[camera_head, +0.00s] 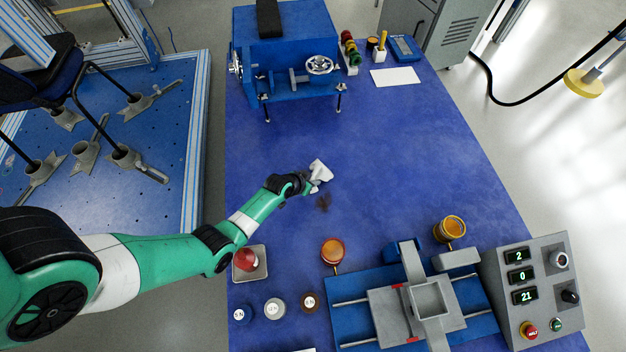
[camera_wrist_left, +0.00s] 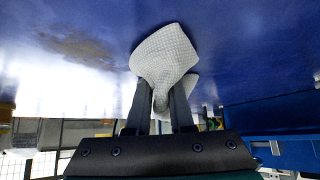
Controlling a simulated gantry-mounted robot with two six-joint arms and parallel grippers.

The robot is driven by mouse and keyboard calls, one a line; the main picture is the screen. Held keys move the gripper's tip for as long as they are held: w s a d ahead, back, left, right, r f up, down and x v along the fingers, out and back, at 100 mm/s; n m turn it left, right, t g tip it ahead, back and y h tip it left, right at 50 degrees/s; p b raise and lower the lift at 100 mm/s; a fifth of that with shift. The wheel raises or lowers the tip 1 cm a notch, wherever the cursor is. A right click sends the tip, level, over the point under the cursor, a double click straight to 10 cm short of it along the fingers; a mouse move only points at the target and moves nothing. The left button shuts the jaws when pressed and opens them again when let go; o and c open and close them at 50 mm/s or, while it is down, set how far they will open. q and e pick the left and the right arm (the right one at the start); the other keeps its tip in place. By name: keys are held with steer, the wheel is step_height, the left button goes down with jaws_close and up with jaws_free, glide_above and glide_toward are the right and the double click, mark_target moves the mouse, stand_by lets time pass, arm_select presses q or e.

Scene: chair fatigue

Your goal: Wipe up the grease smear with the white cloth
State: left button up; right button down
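The white cloth (camera_head: 320,173) is at the tip of my left gripper (camera_head: 307,184), over the middle of the blue table. In the left wrist view the cloth (camera_wrist_left: 166,62) is pinched between the two dark fingers of my left gripper (camera_wrist_left: 160,105), its textured part spread beyond the fingertips. The grease smear (camera_head: 323,203) is a small brown patch on the blue surface, just below the cloth in the head view. It also shows in the left wrist view (camera_wrist_left: 78,46), to the left of the cloth. I cannot tell if the cloth touches the table. My right gripper is not in view.
A blue fixture with handwheels (camera_head: 320,65) stands at the table's far end. The table's right middle (camera_head: 410,165) is clear.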

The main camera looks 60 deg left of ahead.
arm_select(q)
jaws_close()
steer(key=shift+f, duration=0.1)
stand_by(0.3)
